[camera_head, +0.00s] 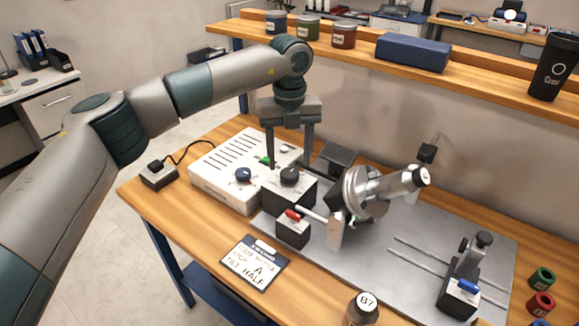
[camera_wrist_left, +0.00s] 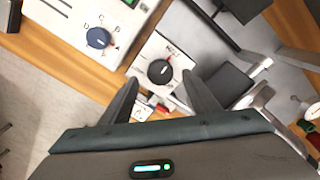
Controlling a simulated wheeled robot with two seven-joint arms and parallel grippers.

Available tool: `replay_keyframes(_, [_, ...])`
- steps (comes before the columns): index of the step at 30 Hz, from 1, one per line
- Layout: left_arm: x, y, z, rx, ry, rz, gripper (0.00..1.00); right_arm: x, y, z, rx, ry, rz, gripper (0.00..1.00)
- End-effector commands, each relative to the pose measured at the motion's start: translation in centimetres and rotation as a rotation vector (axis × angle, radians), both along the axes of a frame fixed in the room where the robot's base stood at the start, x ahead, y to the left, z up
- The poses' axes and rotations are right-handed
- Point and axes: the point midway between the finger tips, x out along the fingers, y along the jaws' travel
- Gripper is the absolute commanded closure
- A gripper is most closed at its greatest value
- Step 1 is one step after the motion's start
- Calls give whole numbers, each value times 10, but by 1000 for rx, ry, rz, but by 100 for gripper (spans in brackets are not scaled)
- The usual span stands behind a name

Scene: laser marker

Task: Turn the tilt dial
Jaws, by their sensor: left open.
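A black round dial (camera_head: 289,176), which looks like the tilt dial, sits on top of a small box (camera_head: 288,195) beside the white unit. In the left wrist view the dial (camera_wrist_left: 160,72) has a white pointer line, and print on the panel is too small to read surely. My left gripper (camera_head: 289,159) points down over this dial, open, with one finger on each side. In the left wrist view its fingertips (camera_wrist_left: 162,82) flank the dial with gaps and do not appear to touch it. My right gripper is out of view.
A blue lettered dial (camera_head: 243,175) is on the white unit (camera_head: 215,190) to the left. A red switch box (camera_head: 293,231) and the tilted metal marker head (camera_head: 370,190) stand close by. A clipboard (camera_head: 239,275) reading "A" and "TILT HALF" lies in front.

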Motion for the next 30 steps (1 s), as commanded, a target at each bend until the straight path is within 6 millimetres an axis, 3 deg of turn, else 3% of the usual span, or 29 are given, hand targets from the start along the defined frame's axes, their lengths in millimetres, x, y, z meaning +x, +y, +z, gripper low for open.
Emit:
replay_keyframes(12, [1, 0, 85, -1, -4, 2, 44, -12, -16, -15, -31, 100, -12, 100])
replay_keyframes(18, [0, -1, 117, -1, -3, 0, 44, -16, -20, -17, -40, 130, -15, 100])
replay_keyframes(24, [0, 0, 134, -1, -1, 1, 44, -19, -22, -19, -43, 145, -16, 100])
replay_keyframes(30, [0, 0, 137, -1, 0, 0, 44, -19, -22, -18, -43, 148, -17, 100])
